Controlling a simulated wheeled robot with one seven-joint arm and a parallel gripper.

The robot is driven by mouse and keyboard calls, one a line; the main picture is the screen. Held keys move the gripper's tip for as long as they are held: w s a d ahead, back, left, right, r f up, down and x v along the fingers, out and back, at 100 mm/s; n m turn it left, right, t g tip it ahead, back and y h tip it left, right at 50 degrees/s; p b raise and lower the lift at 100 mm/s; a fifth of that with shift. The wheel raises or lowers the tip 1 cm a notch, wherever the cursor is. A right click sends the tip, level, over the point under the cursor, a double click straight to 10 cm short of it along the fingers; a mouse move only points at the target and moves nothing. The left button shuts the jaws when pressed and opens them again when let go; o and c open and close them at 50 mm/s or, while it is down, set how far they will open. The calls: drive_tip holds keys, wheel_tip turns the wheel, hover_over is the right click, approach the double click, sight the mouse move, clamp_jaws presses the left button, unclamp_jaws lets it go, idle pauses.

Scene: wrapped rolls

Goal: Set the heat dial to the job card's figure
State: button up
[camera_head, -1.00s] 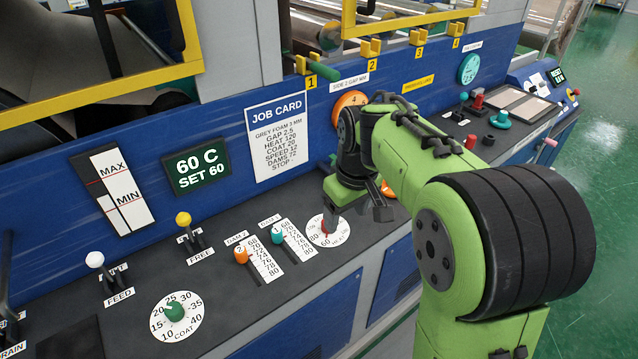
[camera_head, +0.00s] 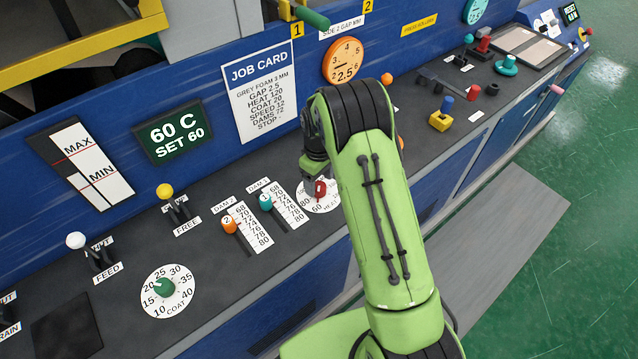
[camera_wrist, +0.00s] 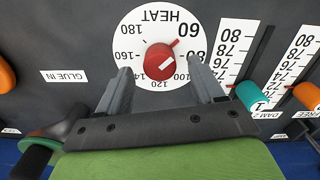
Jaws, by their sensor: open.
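The heat dial's red knob (camera_head: 321,188) stands on a round white scale on the console. In the wrist view the knob (camera_wrist: 160,57) has a red tip pointing up right toward 60. The figure 120 is at the scale's lower edge. My gripper (camera_wrist: 159,66) is open, with one finger on each side of the knob's lower part; contact cannot be told. In the head view my arm hides part of the dial. The job card (camera_head: 259,97) reads HEAT 120. The green display (camera_head: 172,132) reads 60 C, SET 60.
Orange dam 2 (camera_head: 230,225) and teal dam 1 (camera_head: 266,202) sliders sit left of the dial. A green coat dial (camera_head: 163,288) and yellow-knobbed lever (camera_head: 165,191) are farther left. An orange gap gauge (camera_head: 345,61) is on the panel behind.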

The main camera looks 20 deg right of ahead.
wheel_tip(320, 180, down, 2)
drive_tip(key=shift+w+f, duration=0.1)
drive_tip(key=c, duration=1.1)
drive_tip(key=shift+o, duration=0.2)
